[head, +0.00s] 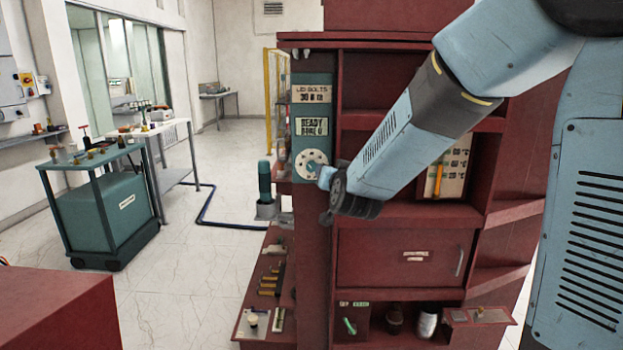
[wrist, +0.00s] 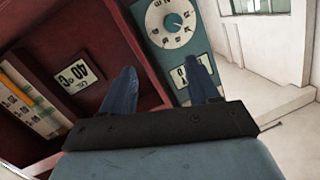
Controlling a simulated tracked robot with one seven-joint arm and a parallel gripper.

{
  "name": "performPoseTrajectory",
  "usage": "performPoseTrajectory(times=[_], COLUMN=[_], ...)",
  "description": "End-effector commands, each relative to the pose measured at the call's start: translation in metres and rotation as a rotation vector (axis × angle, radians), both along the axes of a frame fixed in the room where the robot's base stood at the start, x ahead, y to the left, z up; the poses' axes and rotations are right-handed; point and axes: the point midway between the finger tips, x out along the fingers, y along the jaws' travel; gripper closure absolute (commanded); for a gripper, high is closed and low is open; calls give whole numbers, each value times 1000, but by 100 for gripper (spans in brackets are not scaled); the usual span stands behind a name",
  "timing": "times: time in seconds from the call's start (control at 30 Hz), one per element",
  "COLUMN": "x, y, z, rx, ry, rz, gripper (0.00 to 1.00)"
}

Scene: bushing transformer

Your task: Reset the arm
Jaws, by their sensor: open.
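My blue arm reaches in from the right in the head view toward the dark red cabinet (head: 400,75). My gripper (head: 325,178) is at the cabinet's left post, in front of a teal panel (head: 312,112) with a round white dial; from this view I cannot tell whether it touches. In the wrist view my gripper (wrist: 165,88) shows two blue fingers spread apart with nothing between them. The dial (wrist: 170,22) lies beyond the fingertips, with a small display window below it.
A teal cart (head: 110,215) and a grey table (head: 165,150) stand at the left. A red block (head: 60,310) is at the front left. The cabinet's low shelves hold a white jar (head: 427,323) and small items. The tiled floor (head: 200,265) between is mostly clear.

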Motion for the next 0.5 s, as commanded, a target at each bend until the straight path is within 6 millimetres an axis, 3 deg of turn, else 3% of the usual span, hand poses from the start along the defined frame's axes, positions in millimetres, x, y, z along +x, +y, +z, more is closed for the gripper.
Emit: performPoseTrajectory(times=[0.27,0.5], x=[-52,-114], y=[-42,-82], z=[20,25], rx=[-79,-158], ry=[202,393], rz=[61,88], gripper=[40,40])
